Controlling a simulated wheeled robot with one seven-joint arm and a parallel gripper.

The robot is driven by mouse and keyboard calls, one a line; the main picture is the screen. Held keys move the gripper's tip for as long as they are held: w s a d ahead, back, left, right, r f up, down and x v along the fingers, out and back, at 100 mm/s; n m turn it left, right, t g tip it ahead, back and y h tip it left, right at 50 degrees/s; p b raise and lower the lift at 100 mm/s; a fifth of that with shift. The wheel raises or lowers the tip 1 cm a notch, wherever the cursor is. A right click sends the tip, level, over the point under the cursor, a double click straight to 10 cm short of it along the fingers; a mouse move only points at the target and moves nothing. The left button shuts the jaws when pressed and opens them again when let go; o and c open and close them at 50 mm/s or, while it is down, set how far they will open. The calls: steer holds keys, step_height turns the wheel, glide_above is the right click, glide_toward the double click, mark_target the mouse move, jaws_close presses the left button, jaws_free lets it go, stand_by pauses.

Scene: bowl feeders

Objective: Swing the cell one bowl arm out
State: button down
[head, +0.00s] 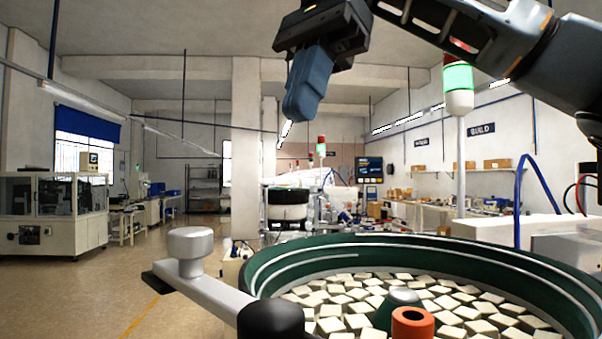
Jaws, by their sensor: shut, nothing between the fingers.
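The bowl arm (215,290) is a light grey bar at the left edge of the green bowl feeder (300,252). It runs from a dark round hub (271,318) at the bottom of the view to a grey knob (191,250) at its far left end. A flat dark plate (160,280) sticks out beside the knob end. My gripper (295,108) is high above the bowl and arm, apart from both. It points down with its blue-grey fingers together and holds nothing. I cannot read a cell number on the bowl.
Several pale square parts (350,295) lie in the bowl, around a green centre cone with an orange-red ring (412,322) in front. A stack-light pole (460,150) with a green lamp stands behind the bowl. Another feeder (287,208) stands farther back. The floor at left is open.

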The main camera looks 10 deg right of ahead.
steer(key=p, duration=0.1)
glide_toward(201, 270)
step_height(201, 270, down, 4)
steer(key=w+d, duration=0.3)
steer(key=shift+s+a+f+p, duration=0.1)
steer(key=shift+s+a+p, duration=0.25)
steer(key=shift+s+a, duration=0.45)
steer(key=shift+s+a+f+p, duration=0.1)
steer(key=shift+s+a+p, duration=0.3)
steer(key=shift+a, duration=0.6)
steer(key=shift+s+a+b, duration=0.1)
steer(key=shift+s+b, duration=0.2)
steer(key=shift+b, duration=0.15)
